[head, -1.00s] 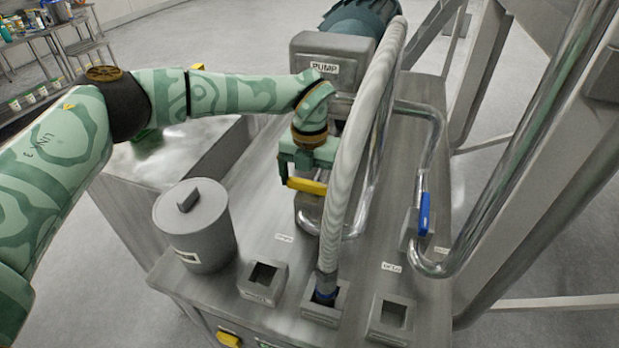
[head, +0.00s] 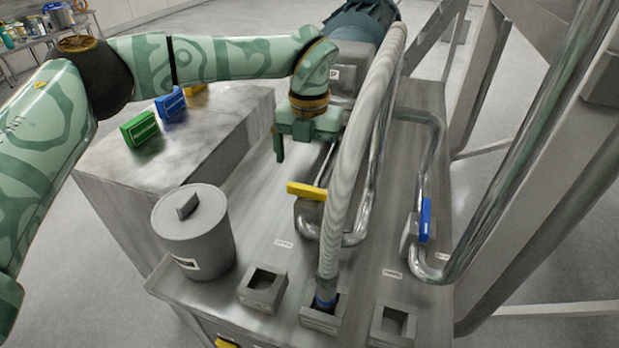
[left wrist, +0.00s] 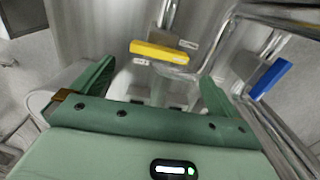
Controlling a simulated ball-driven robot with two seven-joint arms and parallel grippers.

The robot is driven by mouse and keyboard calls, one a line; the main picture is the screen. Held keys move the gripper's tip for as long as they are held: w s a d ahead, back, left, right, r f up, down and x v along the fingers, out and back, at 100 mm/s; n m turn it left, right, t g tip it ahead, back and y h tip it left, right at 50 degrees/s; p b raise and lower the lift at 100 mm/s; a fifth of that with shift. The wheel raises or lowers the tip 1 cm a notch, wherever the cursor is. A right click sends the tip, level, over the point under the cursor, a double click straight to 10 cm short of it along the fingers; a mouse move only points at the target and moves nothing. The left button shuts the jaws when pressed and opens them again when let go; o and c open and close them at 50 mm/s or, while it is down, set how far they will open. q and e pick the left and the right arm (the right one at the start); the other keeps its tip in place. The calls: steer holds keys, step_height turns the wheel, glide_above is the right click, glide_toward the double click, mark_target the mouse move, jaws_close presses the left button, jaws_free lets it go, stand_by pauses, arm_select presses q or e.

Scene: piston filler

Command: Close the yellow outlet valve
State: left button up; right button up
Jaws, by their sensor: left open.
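The yellow outlet valve handle (head: 307,191) is a flat bar on the valve beside the ribbed hose, on the steel bench. It lies crosswise in the head view, its left end free. In the left wrist view the yellow handle (left wrist: 160,52) lies crosswise beyond the fingers, fully visible. My left gripper (head: 303,150) is above and behind the handle in the head view, apart from it. In the left wrist view its fingers (left wrist: 157,92) are wide apart with nothing between them. The hose hides part of the valve's right side. My right gripper is not in view.
A ribbed hose (head: 349,170) arches close to the right of the gripper. A blue valve handle (head: 425,220) stands farther right, along its pipe. A lidded grey pot (head: 195,235) stands front left. The pump (head: 342,85) is behind. Bench surface left of the valve is clear.

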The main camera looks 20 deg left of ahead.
arm_select(q)
step_height(320, 180, up, 9)
stand_by(0.4)
